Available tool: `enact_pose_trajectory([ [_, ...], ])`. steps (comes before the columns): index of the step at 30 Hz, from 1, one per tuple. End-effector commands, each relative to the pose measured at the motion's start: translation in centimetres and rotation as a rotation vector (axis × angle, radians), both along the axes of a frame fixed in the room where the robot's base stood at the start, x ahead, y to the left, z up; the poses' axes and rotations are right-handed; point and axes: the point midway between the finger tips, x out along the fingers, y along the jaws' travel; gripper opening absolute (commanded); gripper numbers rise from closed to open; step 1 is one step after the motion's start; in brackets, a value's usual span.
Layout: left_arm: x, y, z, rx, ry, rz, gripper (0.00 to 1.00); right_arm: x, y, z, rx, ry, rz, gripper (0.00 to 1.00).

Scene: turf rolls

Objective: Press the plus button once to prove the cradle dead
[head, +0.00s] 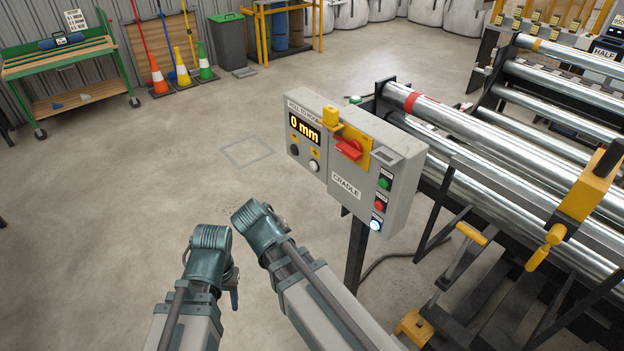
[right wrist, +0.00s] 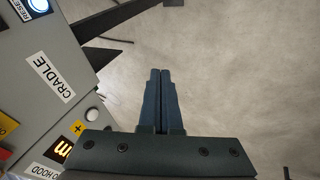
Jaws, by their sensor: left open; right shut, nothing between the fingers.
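The grey control box (head: 352,185) labelled CRADLE stands on a post, its display (head: 305,128) reading 0 mm. Below the display are a black button (head: 294,150) and a white button (head: 314,166). In the right wrist view a yellow plus label (right wrist: 77,128) sits beside the white plus button (right wrist: 92,114). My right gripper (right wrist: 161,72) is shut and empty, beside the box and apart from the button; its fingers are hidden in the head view. My left gripper (head: 234,298) is open, low and left of the box, partly hidden by its arm.
The box also carries a red switch (head: 349,148) on a yellow plate, a green button (head: 384,183), a red button (head: 379,204) and a lit reset button (head: 376,224). Steel rollers (head: 470,125) stand close at the right. The floor left of the box is clear.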

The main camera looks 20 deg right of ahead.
Motion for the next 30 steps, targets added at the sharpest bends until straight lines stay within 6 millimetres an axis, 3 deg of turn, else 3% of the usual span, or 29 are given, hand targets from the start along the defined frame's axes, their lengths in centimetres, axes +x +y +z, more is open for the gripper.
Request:
enact_pose_trajectory([
  [1, 0.0, 0.0, -4.2, 0.000, 0.000, 0.000, 0.50, 3.3, -1.5, -2.9, -0.056, -0.102, -0.016, 0.00],
  [6, 0.0, 0.0, -10.3, 0.000, 0.000, 0.000, 0.50, 11.8, -5.3, -3.0, -0.241, -0.447, 0.005, 0.00],
  [12, 0.0, 0.0, -15.7, 0.000, 0.000, -0.001, 0.50, 18.3, -6.4, -1.9, -0.392, -0.728, 0.127, 0.00],
  [19, 0.0, 0.0, -18.4, 0.000, 0.000, -0.001, 0.50, 21.5, -5.7, -1.2, -0.470, -0.865, 0.251, 0.00],
  [30, 0.0, 0.0, -18.5, 0.000, 0.000, -0.001, 0.50, 22.0, -5.4, -0.7, -0.485, -0.886, 0.281, 0.00],
])
